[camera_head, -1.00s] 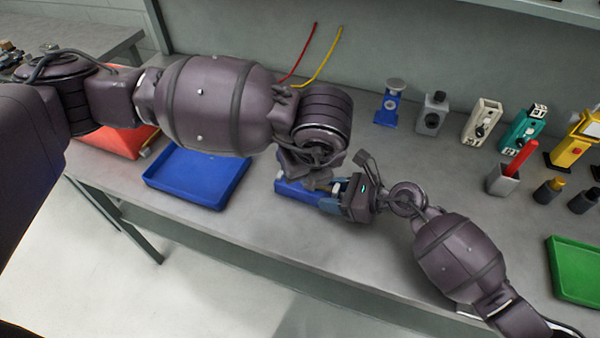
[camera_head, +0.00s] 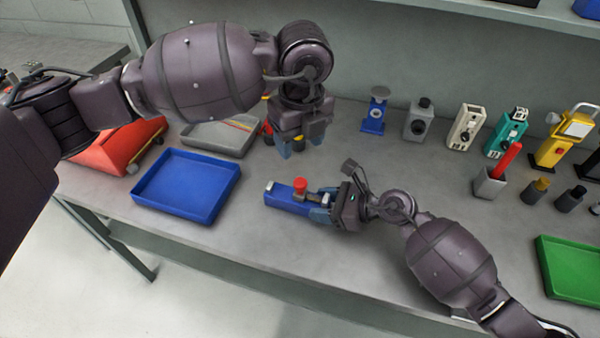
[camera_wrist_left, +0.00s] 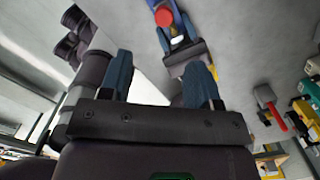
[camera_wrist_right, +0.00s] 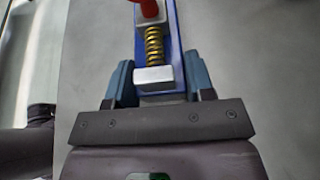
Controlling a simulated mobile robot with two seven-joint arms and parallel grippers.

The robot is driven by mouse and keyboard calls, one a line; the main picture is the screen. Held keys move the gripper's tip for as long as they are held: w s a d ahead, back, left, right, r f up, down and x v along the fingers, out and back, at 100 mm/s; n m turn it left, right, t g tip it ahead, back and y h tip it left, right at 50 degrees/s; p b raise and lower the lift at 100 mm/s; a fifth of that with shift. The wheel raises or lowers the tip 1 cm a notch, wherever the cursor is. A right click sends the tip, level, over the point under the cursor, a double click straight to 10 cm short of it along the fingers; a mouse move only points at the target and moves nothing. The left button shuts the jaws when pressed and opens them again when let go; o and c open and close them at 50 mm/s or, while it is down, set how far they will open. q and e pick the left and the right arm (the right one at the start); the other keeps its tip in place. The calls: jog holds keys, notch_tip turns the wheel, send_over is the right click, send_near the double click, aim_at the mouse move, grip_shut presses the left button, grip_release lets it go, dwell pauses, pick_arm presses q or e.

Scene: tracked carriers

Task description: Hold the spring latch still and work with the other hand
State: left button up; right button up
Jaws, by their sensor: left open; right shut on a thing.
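The spring latch (camera_head: 285,200) lies on the bench, a blue base with a red knob (camera_head: 300,186) standing up from it. In the right wrist view its gold spring (camera_wrist_right: 154,46) sits between the knob's block and a silver block. My right gripper (camera_head: 318,207) is shut on the latch's right end. My left gripper (camera_head: 293,150) is open and empty, above the bench behind the latch and apart from it. The left wrist view shows the latch (camera_wrist_left: 178,38) beyond the open left fingers (camera_wrist_left: 160,82).
A blue tray (camera_head: 187,213) lies left of the latch. A grey tray (camera_head: 200,137) with thin wires and a red box (camera_head: 120,147) are behind it. Several small devices, including a teal one (camera_head: 505,135), line the back right. A green tray (camera_head: 572,290) is at right.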

aim_at(300, 181)
pick_arm(q)
jog(key=shift+m+g, duration=0.3)
jog(key=shift+m, duration=0.3)
jog(key=f, duration=1.2)
jog(key=shift+w, duration=0.4)
jog(key=shift+c, duration=0.3)
grip_shut()
